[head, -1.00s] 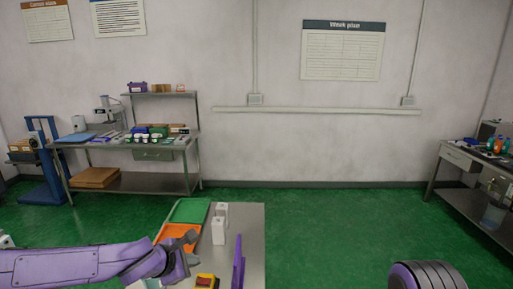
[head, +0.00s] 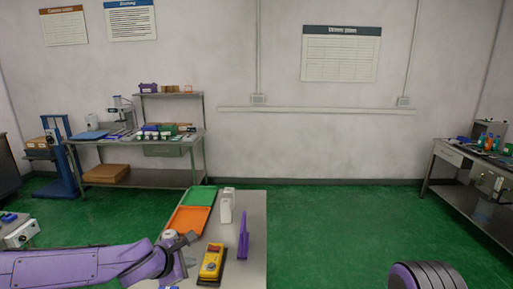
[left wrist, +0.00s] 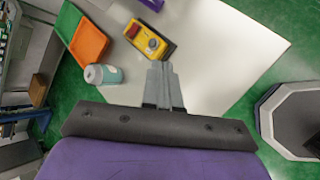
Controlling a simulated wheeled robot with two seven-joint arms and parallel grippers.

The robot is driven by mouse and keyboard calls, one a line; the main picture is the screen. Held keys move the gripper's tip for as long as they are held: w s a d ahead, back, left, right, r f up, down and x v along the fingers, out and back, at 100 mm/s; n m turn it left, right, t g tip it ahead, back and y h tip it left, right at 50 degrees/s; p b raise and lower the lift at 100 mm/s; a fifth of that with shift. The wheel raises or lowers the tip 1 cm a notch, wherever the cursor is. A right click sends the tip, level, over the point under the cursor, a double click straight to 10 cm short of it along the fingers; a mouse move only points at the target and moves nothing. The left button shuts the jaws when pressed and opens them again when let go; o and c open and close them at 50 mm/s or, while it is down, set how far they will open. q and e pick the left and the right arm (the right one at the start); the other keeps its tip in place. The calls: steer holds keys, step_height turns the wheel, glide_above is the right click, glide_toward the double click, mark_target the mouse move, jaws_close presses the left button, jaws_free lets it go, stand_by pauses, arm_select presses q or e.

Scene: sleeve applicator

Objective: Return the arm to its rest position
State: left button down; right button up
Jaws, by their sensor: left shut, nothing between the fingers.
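My left arm comes in from the left in the head view, low in front of the steel table (head: 256,205). My left gripper (head: 192,238) is at the table's left side, by the near end of the orange tray (head: 190,218). In the left wrist view its grey fingers (left wrist: 161,66) are together with nothing between them. A yellow device with a red part (head: 211,262) stands on a dark base beyond the fingertips, apart from them; it also shows in the wrist view (left wrist: 146,38). My right gripper is not in view.
A green tray (head: 200,195), white containers (head: 227,204) and an upright purple piece (head: 243,236) are on the table. A jar with a teal band (left wrist: 103,75) is left of the fingers. Benches (head: 140,143) stand along the walls. Green floor (head: 330,220) is clear to the right.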

arm_select(q)
steer(key=s+a+f+m+g+y+b, duration=0.1)
steer(key=s+a+f+m+y+b, duration=0.1)
steer(key=s+f, duration=0.5)
steer(key=s+a+f+m+g+y+b, duration=0.1)
steer(key=s+f+m+y+b, duration=0.15)
steer(key=f, duration=0.75)
steer(key=s+a+f+m+y+b, duration=0.1)
steer(key=s+a+f+m, duration=0.15)
steer(key=s+f, duration=0.5)
steer(key=s+a+f+m+g+b, duration=0.1)
steer(key=s+a+f+m+b, duration=0.1)
steer(key=s+f, duration=0.3)
steer(key=s+a+f+m+g+y+b, duration=0.1)
steer(key=s+a+f+m+b, duration=0.1)
steer(key=s+f, duration=0.4)
steer(key=s+a+f+m+g+b, duration=0.1)
steer(key=s+a+f+m+b, duration=0.1)
steer(key=s+f+m, duration=0.2)
steer(key=s+f, duration=0.1)
steer(key=s, duration=0.2)
steer(key=shift+a+f+b, duration=0.2)
steer(key=shift+a+b, duration=0.05)
steer(key=shift+b, duration=0.15)
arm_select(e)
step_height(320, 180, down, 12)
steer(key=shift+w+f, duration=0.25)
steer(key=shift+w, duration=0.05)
arm_select(q)
steer(key=shift+s, duration=0.1)
